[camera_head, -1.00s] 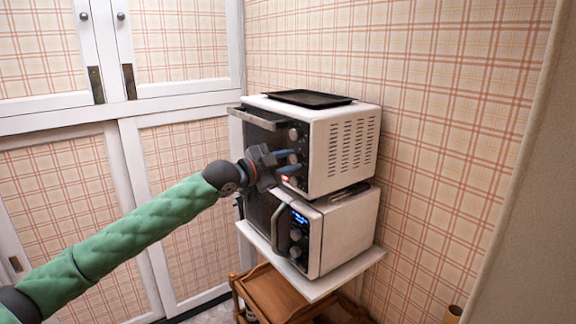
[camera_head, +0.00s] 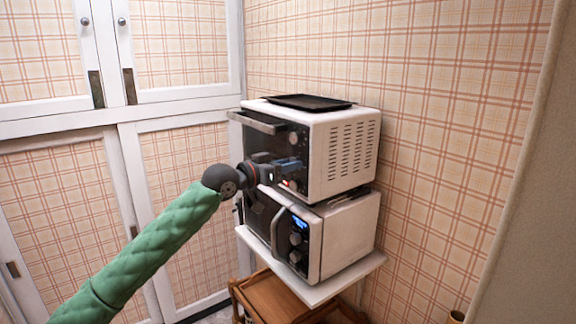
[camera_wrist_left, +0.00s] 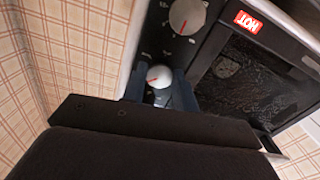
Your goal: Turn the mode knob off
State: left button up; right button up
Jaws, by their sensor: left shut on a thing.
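A white toaster oven (camera_head: 345,150) with a dark front stands on top of a microwave. Its round knobs are in a column on the right of its front. My left gripper (camera_head: 288,168) is at this column, shut on an oven knob, which shows pale with a red mark in the left wrist view (camera_wrist_left: 159,76). The blue fingers are on either side of it. Another oven knob (camera_wrist_left: 187,15), pale with a red pointer, is beside it and free. I cannot read which knob is the mode knob. My right gripper is not in view.
The microwave (camera_head: 345,235) with a lit blue display is below, on a white shelf (camera_head: 340,280). A black tray (camera_head: 308,102) lies on the oven. The oven door handle (camera_head: 258,122) sticks out near my wrist. A wooden cart (camera_head: 270,295) stands underneath.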

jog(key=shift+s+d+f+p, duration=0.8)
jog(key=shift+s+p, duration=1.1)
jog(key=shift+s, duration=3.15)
pick_arm(q)
jog(key=n, duration=0.9)
jog(key=shift+n, duration=0.4)
jog(key=o, duration=0.8)
jog(key=shift+o, duration=0.8)
jog(key=b+v, duration=0.4)
jog(key=v, duration=0.3)
jog(key=shift+s+a, duration=0.2)
jog(key=shift+a, duration=0.15)
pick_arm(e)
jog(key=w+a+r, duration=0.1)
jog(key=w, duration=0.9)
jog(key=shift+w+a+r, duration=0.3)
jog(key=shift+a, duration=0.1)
